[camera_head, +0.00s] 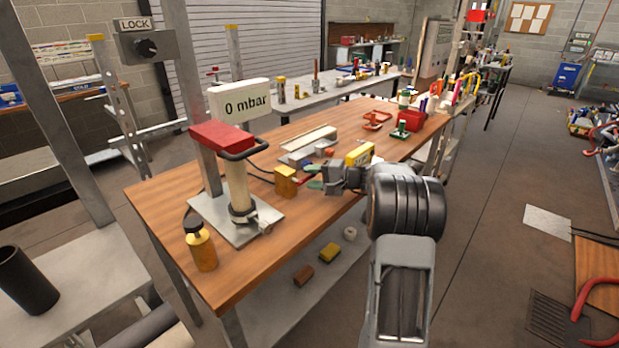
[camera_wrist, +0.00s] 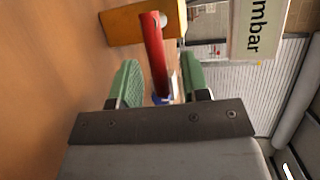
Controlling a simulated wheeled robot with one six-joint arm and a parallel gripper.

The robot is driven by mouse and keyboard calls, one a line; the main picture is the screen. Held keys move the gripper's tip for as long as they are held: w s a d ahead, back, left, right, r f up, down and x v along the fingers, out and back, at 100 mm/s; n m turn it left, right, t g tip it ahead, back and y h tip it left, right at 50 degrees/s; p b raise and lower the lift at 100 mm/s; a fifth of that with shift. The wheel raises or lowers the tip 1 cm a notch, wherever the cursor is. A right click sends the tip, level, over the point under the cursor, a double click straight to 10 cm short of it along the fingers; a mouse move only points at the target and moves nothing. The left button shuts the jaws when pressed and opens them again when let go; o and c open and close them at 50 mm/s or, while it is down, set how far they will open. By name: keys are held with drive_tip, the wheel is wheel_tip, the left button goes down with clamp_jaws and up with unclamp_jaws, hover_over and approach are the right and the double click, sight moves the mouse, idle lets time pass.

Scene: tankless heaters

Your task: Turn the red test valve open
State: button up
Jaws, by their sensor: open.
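The red test valve's lever (camera_wrist: 153,48) sticks out of a yellow-orange block (camera_wrist: 120,24) in the wrist view. In the head view the block (camera_head: 285,181) sits on the wooden bench, with a bit of the red lever (camera_head: 303,180) beside it. My gripper (camera_head: 314,177) is at the block's right side. In the wrist view my gripper (camera_wrist: 160,76) is open, with its green fingers on either side of the red lever. The lever lies nearer the left finger; I see a gap to the right finger and cannot tell if either touches.
A gauge display (camera_head: 240,101) reading "0 mbar" stands behind the block to the left, near a red-topped hand pump (camera_head: 222,136). A yellow bottle (camera_head: 201,249) stands at the bench's left end. A light-coloured tray (camera_head: 308,144) and a yellow device (camera_head: 359,154) lie close by.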

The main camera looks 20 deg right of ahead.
drive_tip(key=shift+w+a+f, duration=0.15)
drive_tip(key=shift+w+a, duration=0.25)
clamp_jaws()
idle(0.4)
